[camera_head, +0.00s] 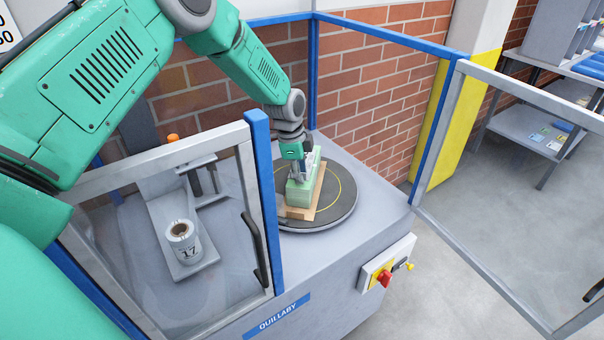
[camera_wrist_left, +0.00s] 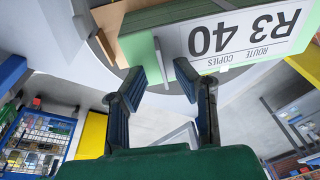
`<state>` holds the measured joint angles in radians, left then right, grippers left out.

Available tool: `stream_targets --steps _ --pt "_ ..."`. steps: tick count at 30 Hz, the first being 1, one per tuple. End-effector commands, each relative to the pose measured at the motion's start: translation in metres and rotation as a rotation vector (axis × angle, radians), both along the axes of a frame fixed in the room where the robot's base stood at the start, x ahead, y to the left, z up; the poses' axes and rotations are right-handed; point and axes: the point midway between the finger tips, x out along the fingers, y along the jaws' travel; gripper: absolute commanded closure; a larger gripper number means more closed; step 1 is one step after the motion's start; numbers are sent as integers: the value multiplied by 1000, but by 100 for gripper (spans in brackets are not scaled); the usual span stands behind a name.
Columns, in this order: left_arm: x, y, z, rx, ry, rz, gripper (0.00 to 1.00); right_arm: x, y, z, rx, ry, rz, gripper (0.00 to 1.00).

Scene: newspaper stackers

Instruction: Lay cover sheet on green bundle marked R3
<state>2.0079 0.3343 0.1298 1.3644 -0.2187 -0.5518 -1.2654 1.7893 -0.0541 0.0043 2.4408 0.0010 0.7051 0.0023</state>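The green bundle (camera_head: 299,194) sits on a brown board on the round turntable. My right gripper is not in view.
The dark turntable (camera_head: 345,203) stands on a grey machine inside blue-framed clear panels. An open panel (camera_head: 253,200) stands left of the turntable. A roll marked 17 (camera_head: 185,247) is behind it. A red knob (camera_head: 384,278) is on the front. Shelving (camera_head: 528,130) stands far right.

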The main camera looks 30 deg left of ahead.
Motion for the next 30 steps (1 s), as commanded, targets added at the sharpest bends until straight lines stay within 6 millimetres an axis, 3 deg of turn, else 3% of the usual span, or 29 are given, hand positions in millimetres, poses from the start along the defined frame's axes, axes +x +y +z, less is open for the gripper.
stream_targets --steps 16,21,30 --pt "-11 8 101 4 -4 2 74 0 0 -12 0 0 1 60" --pt "-13 11 114 2 -1 1 74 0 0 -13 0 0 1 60" --pt "-14 13 115 1 0 1 74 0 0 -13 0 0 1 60"
